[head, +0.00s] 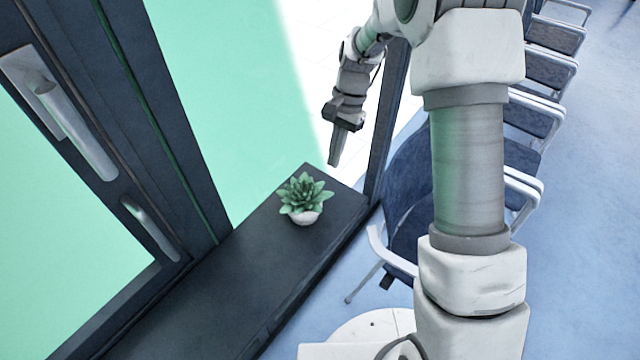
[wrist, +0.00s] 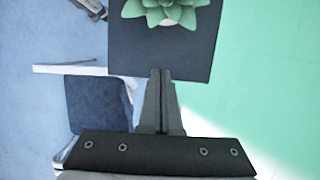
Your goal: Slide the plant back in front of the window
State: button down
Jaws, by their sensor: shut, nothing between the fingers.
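A green succulent plant (head: 303,192) in a small white pot (head: 305,217) stands upright on a dark window sill (head: 240,262), toward the sill's far end. The plant also shows at the top of the wrist view (wrist: 165,12), partly cut off by the frame. My gripper (head: 334,164) points down near the far end of the sill, just beyond the plant and a little to its right in the head view. Its fingers (wrist: 161,75) are together and empty, apart from the plant. The window (head: 230,90), with green panes and a dark frame, is left of the sill.
A white handle (head: 75,130) and a smaller handle (head: 150,230) are on the dark window frame at left. Several blue chairs (head: 410,190) with pale armrests stand in a row right of the sill. The near part of the sill is clear.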

aim_at(330, 187)
jog(key=x, duration=0.6)
jog(key=s+a+p, duration=0.1)
jog(key=s+a, duration=0.1)
jog(key=shift+s+f, duration=0.1)
jog(key=shift+s, duration=0.2)
jog(key=shift+s+a, duration=0.25)
jog(key=shift+s, duration=0.05)
jog(key=shift+a, duration=0.1)
